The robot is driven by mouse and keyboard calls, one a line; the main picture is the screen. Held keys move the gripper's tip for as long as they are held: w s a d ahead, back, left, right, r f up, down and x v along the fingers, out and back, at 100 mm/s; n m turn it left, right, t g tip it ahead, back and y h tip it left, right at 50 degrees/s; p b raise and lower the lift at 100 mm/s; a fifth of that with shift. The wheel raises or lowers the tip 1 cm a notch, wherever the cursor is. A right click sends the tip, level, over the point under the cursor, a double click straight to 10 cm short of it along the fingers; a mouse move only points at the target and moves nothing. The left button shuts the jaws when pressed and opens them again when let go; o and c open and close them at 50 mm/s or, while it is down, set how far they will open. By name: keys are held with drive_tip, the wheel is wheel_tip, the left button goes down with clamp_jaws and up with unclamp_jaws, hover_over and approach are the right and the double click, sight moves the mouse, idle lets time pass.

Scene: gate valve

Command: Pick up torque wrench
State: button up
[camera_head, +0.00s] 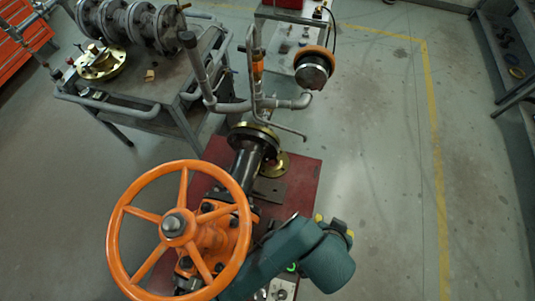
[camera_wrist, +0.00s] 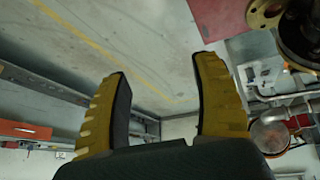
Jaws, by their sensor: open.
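I cannot make out a torque wrench for certain in either view. My gripper (camera_head: 335,228) is beside the red stand, right of the orange handwheel (camera_head: 172,225) in the head view. It is largely hidden by my arm there. In the wrist view my gripper (camera_wrist: 160,68) has two yellow fingers with dark inner pads, spread wide apart. Only floor shows between them, and they hold nothing.
The gate valve and pipe flange (camera_head: 255,140) stand on a red stand (camera_head: 307,160). A grey cart (camera_head: 165,95) with flanged parts is at upper left. A white-topped bench (camera_head: 280,60) is behind. Shelving (camera_head: 495,60) is at right. Floor between is clear.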

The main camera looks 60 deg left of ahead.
drive_tip(key=s+f+n+g+h+p, duration=0.1)
drive_tip(key=s+f+g, duration=0.2)
drive_tip(key=s, duration=0.4)
drive_tip(key=s+f+n+g+p, duration=0.1)
drive_tip(key=s+f+n+g, duration=0.2)
drive_tip(key=s, duration=0.4)
drive_tip(key=shift+m+g, duration=0.3)
drive_tip(key=shift+m, duration=0.4)
drive_tip(key=s+f+b, duration=0.1)
drive_tip(key=f, duration=0.4)
drive_tip(key=s+a+f+b, duration=0.1)
drive_tip(key=f, duration=0.5)
drive_tip(key=s+f+b, duration=0.1)
drive_tip(key=f, duration=0.4)
drive_tip(key=shift+a+f+b, duration=0.15)
drive_tip(key=shift+b, duration=0.25)
drive_tip(key=shift+w+f, duration=0.1)
drive_tip(key=shift+f, duration=0.05)
clamp_jaws()
